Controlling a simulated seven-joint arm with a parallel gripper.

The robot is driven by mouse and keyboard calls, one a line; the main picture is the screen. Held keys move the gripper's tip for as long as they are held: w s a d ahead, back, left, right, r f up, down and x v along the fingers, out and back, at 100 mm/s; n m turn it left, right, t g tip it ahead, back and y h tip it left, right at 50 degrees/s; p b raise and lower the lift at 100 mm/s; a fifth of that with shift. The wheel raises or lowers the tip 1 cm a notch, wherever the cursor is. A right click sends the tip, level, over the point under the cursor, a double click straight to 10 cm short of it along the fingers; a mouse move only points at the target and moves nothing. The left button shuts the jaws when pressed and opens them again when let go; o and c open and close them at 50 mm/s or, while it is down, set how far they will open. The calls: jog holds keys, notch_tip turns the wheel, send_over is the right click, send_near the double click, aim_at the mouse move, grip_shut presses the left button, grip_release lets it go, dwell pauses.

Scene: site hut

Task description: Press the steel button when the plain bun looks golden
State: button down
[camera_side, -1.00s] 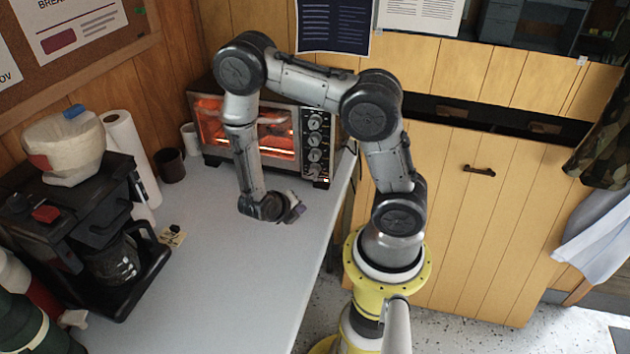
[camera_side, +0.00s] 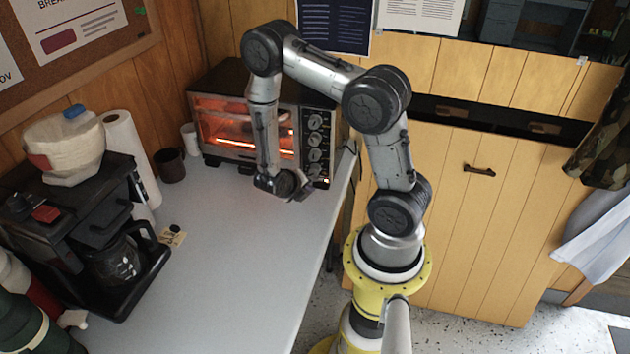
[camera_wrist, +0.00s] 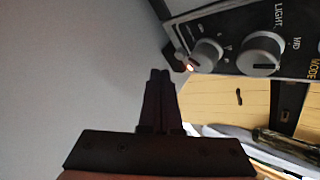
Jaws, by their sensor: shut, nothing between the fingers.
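The toaster oven (camera_side: 265,76) stands at the back of the counter with its window (camera_side: 222,125) glowing orange. A darker shape shows on the rack inside, but I cannot make out a plain bun or its colour; my arm hides part of the window. My gripper (camera_side: 304,192) is shut and empty, low in front of the oven's control panel (camera_side: 317,150). In the wrist view my shut fingertips (camera_wrist: 160,74) point toward the panel's lower corner, apart from it. A small light (camera_wrist: 190,68) glows there beside a knob (camera_wrist: 207,53). I cannot clearly pick out the steel button.
A coffee maker (camera_side: 95,215) and a paper towel roll (camera_side: 130,150) stand at the left. A dark cup (camera_side: 170,165) and a white cup (camera_side: 190,138) are left of the oven. The counter (camera_side: 230,260) is clear in the middle; its right edge is close to my gripper.

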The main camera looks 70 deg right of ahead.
jog(key=shift+d, duration=0.6)
jog(key=shift+d, duration=0.15)
dwell(1.6)
jog(key=shift+d, duration=0.3)
jog(key=shift+d, duration=0.4)
dwell(0.6)
jog(key=shift+a, duration=0.85)
jog(key=shift+a, duration=2.5)
